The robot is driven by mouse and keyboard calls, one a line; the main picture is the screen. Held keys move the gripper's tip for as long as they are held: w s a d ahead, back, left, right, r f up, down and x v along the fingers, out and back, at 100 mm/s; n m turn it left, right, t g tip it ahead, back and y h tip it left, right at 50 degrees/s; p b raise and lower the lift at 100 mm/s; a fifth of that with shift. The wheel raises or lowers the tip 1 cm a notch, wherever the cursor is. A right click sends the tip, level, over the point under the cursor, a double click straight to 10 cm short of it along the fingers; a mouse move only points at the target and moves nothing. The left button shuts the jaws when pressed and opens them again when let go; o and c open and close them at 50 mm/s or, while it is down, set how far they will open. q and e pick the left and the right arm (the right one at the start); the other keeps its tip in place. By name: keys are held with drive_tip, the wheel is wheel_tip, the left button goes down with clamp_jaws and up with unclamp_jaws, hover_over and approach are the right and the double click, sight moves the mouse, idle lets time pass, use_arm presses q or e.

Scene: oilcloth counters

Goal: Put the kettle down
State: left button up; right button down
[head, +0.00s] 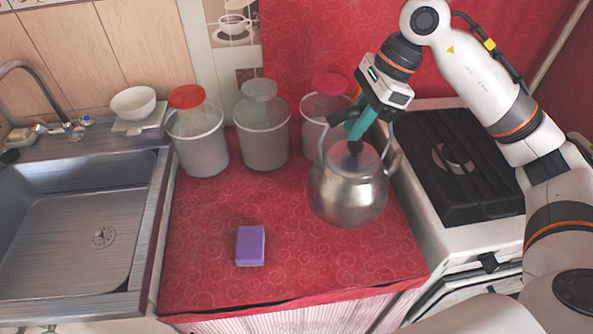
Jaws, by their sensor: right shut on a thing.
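A silver metal kettle (345,194) is over the right part of the red oilcloth counter (200,255), beside the stove. It is upright. My right gripper (352,138) comes down from above and is shut on the kettle's handle (328,138) near the lid. The fingertips partly hide the handle and the lid. I cannot tell whether the kettle's base touches the oilcloth. My left gripper is not in view.
A purple sponge-like block (250,245) lies left of the kettle. Several canisters (262,140) stand along the back. A stove (455,165) is at right, and a sink (75,230) at left with a white bowl (133,102) behind it. The counter's front middle is clear.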

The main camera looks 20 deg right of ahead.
sight(354, 145)
drive_tip(key=shift+f, duration=0.15)
drive_tip(key=f, duration=0.4)
drive_tip(key=shift+s+f, duration=0.2)
drive_tip(key=shift+f, duration=0.1)
drive_tip(key=shift+f+p, duration=0.5)
drive_tip(key=shift+f, duration=1.85)
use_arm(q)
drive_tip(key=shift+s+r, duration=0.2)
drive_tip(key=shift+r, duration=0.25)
use_arm(e)
drive_tip(key=shift+w, duration=0.1)
drive_tip(key=shift+f, duration=0.15)
drive_tip(key=c, duration=1.3)
unclamp_jaws()
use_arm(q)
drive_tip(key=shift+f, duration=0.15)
use_arm(e)
drive_tip(key=shift+o, duration=0.2)
